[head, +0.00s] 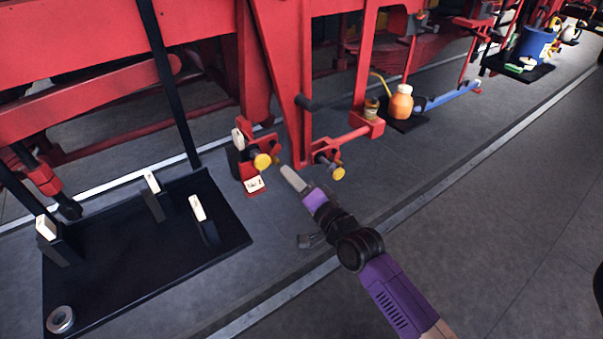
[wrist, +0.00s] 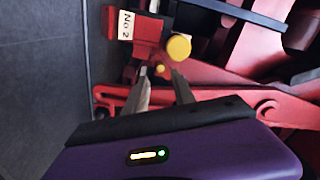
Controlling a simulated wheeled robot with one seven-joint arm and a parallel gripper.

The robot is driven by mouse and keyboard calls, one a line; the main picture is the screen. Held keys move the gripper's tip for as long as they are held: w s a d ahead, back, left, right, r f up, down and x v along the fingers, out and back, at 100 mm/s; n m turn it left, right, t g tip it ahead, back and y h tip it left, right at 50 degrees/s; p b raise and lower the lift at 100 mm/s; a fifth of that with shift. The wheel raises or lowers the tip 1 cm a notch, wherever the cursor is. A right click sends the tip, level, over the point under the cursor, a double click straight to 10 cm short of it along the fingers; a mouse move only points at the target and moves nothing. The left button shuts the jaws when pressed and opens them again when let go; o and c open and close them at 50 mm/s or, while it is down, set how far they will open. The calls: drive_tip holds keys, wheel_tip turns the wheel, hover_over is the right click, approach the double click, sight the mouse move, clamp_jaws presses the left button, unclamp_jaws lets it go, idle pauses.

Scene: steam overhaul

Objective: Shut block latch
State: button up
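The latch area is a red brake-gear assembly with a red block (head: 250,178) bearing a white label, which reads "No 2" in the wrist view (wrist: 125,25). A large yellow knob (head: 262,161) sits beside it and shows at the top of the wrist view (wrist: 179,47). Contact cannot be told. Which part is the latch itself is unclear.
A second yellow knob (head: 338,173) is to the right on a red bracket. A black mat (head: 110,285) with upright labelled blocks lies at the left. An orange container (head: 401,103) stands further back. The grey floor (head: 480,250) at right is clear.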

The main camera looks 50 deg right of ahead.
sight(278, 162)
drive_tip(key=shift+f+b+x, duration=0.2)
drive_tip(key=shift+b+x, duration=1.85)
drive_tip(key=shift+x, duration=0.25)
drive_tip(key=shift+b+x, duration=0.75)
drive_tip(key=shift+x, duration=0.4)
drive_tip(key=shift+r, duration=0.2)
clamp_jaws()
drive_tip(key=shift+w+a+r+p, duration=0.1)
drive_tip(key=shift+a+r+p, duration=0.15)
drive_tip(key=shift+r+p, duration=0.2)
